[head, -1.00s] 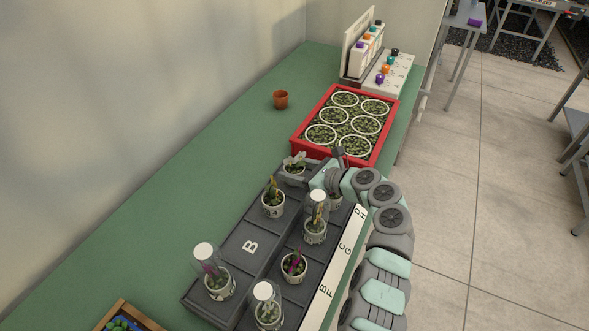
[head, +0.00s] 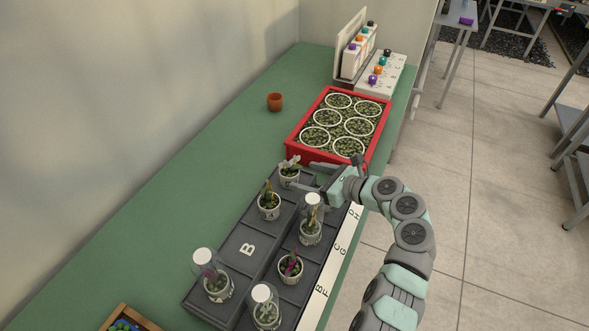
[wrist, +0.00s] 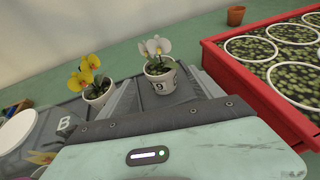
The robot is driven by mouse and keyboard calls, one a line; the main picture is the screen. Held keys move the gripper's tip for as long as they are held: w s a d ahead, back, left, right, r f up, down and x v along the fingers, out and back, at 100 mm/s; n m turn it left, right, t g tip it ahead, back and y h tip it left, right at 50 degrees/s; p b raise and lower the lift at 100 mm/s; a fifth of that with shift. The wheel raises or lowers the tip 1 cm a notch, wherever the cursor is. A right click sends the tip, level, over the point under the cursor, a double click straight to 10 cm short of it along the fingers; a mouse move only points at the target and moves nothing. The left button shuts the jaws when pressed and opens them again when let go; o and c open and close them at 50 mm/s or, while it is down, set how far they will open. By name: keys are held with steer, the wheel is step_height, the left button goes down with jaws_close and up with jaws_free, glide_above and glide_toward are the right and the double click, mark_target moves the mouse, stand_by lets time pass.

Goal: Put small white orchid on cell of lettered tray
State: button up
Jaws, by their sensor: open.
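The small white orchid (head: 290,170) stands upright in a white pot in the far-left corner of the dark lettered tray (head: 233,262). In the wrist view the orchid (wrist: 157,48) shows white petals, and its pot bears a "9". My gripper (head: 304,177) is open and low at the tray's far end, its fingers pointing left at this pot. In the wrist view the pot is at the mouth of the fingers; I cannot tell whether they touch it. Cell B is empty; letters F, G and H show along the white front strip (head: 333,262).
A yellow orchid (wrist: 90,80) stands close beside my gripper. Several other pots, some under clear covers (head: 204,262), fill nearby cells. A red planter (head: 297,152) borders the tray's far end.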

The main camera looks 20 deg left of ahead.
steer(key=p+v, duration=0.1)
steer(key=v, duration=0.4)
